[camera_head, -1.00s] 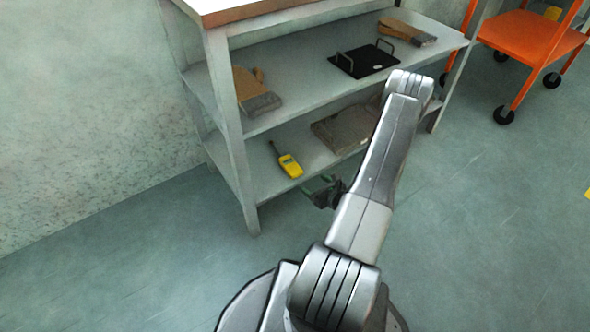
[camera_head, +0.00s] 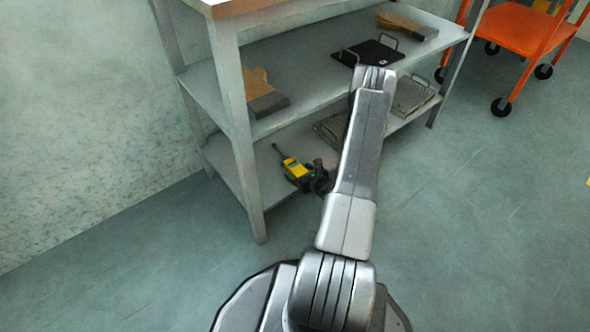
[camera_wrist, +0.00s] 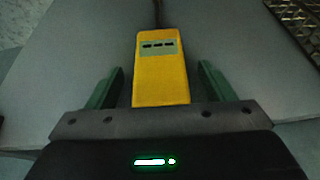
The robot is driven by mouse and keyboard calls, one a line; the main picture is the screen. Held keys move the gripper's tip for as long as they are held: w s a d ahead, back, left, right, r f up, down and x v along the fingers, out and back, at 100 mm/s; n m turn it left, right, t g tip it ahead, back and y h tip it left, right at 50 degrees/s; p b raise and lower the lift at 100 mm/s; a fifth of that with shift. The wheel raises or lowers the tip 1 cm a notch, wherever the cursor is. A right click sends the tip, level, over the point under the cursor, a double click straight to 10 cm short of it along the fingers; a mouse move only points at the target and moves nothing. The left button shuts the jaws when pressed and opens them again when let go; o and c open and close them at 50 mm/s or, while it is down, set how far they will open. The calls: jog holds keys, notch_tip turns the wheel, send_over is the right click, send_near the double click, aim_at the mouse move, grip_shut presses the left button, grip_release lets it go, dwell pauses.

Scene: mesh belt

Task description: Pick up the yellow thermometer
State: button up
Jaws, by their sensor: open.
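The yellow thermometer (camera_head: 295,168) lies on the lower shelf (camera_head: 262,172) of the grey rack, its dark probe pointing to the back left. In the wrist view the thermometer (camera_wrist: 162,72) lies with its display up and its probe pointing away from me. My gripper (camera_wrist: 160,85) is open, with one green finger on each side of the thermometer's near end and a gap on both sides. In the head view my gripper (camera_head: 304,181) is at the thermometer's near end, partly hidden by my arm.
Wire racks (camera_head: 412,95) lie on the lower shelf to the right. A shelf leg (camera_head: 240,150) stands to the left. An orange cart (camera_head: 515,30) is at the upper right.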

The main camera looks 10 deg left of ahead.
jog(key=c, duration=1.1)
jog(key=shift+r, duration=0.1)
jog(key=shift+c, duration=0.2)
